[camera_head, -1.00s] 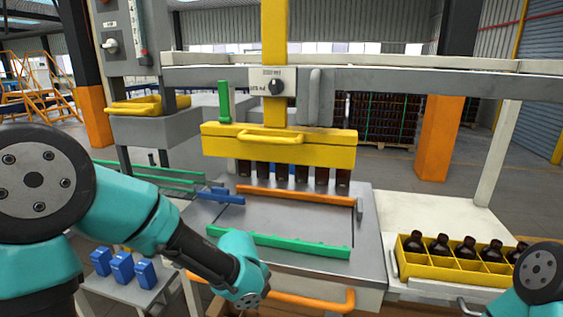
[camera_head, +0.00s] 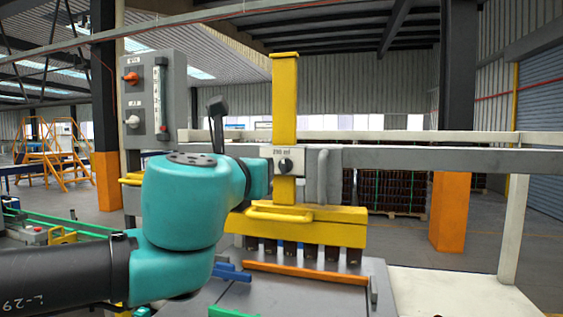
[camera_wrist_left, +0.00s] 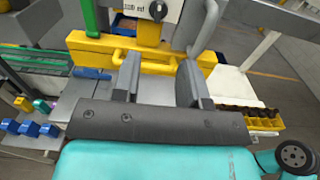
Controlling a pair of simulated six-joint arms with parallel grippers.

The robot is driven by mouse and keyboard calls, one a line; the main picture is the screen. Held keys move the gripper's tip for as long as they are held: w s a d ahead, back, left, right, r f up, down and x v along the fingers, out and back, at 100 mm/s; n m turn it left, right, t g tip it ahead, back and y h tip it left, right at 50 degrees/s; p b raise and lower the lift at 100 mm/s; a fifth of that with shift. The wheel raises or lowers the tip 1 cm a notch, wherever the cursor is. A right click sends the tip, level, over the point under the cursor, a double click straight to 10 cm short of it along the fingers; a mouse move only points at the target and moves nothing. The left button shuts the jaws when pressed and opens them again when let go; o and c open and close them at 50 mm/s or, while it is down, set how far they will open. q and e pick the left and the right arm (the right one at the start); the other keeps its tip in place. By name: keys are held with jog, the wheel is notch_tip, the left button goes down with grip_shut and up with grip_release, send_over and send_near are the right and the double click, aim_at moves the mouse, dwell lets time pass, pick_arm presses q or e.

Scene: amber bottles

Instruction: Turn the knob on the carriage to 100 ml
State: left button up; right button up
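The black knob (camera_head: 285,165) sits on a pale plate (camera_head: 281,153) on the grey crossbeam, in front of the yellow column (camera_head: 285,100). The plate carries a small number ending in "ml", too blurred to read surely. The knob also shows at the top of the left wrist view (camera_wrist_left: 157,10). Below it is the yellow carriage bar (camera_head: 300,230) with its handle. My left gripper (camera_wrist_left: 160,65) is open and empty, its two grey fingers apart and pointing towards the carriage, below the knob in that view. In the head view my arm hides its fingers. My right gripper is not in view.
A grey upright handle (camera_head: 323,178) stands just right of the knob. A grey control box (camera_head: 150,100) with two other knobs is at the left. Dark bottle necks hang under the bar. An orange rail (camera_head: 305,273) crosses the bench. A yellow crate (camera_wrist_left: 262,122) of bottles is at right.

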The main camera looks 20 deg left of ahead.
aim_at(283, 159)
pick_arm(q)
jog(key=shift+w, duration=0.1)
jog(key=w, duration=1.7)
jog(key=shift+w+d+f, duration=0.1)
jog(key=shift+w, duration=0.05)
grip_shut()
